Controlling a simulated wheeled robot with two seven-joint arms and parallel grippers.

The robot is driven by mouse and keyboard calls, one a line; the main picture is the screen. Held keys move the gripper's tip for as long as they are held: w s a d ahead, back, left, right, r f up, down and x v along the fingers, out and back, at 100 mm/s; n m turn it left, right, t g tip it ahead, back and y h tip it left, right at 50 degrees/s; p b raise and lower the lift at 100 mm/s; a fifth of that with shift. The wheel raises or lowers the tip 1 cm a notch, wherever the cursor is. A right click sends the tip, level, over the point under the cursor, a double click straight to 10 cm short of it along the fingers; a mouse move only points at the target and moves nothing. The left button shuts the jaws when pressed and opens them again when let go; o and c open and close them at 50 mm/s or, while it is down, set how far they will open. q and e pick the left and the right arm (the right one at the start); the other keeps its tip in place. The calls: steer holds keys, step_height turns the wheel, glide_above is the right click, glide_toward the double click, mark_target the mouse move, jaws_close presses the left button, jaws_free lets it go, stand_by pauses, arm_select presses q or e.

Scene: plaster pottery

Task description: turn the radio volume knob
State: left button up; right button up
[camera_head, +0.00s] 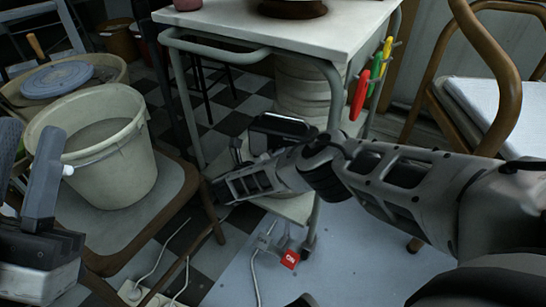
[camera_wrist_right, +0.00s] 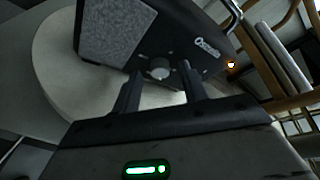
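The radio (camera_wrist_right: 150,30) is a dark box with a grey speaker mesh and a round grey knob (camera_wrist_right: 158,70) on its front. In the head view the radio (camera_head: 282,127) sits low under the white table top, partly hidden by my right arm. My right gripper (camera_wrist_right: 159,72) is open, one finger on each side of the knob. The knob lies between the fingertips in that view; I cannot tell whether they touch it. My left gripper (camera_head: 24,160) is at the left edge, open and empty, far from the radio.
The white table (camera_head: 290,28) stands over the radio, its legs close to my right arm. A bucket (camera_head: 105,165) rests on a chair at the left. Colored-handled tools (camera_head: 360,95) hang on the table's right side. A wooden chair (camera_head: 505,95) stands right.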

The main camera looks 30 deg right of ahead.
steer(key=shift+s+a+r, duration=0.1)
steer(key=shift+a+r, duration=0.1)
steer(key=shift+a, duration=0.05)
arm_select(q)
step_height(320, 180, down, 10)
steer(key=n+g+y+p, duration=0.3)
steer(key=n+y+p, duration=0.2)
steer(key=n, duration=0.5)
steer(key=shift+w+d+r+y+p, duration=0.2)
steer(key=shift+y+p, duration=0.15)
steer(key=shift+y, duration=0.85)
arm_select(e)
steer(key=v, duration=1.5)
steer(key=shift+a, duration=0.2)
steer(key=shift+s+f, duration=0.15)
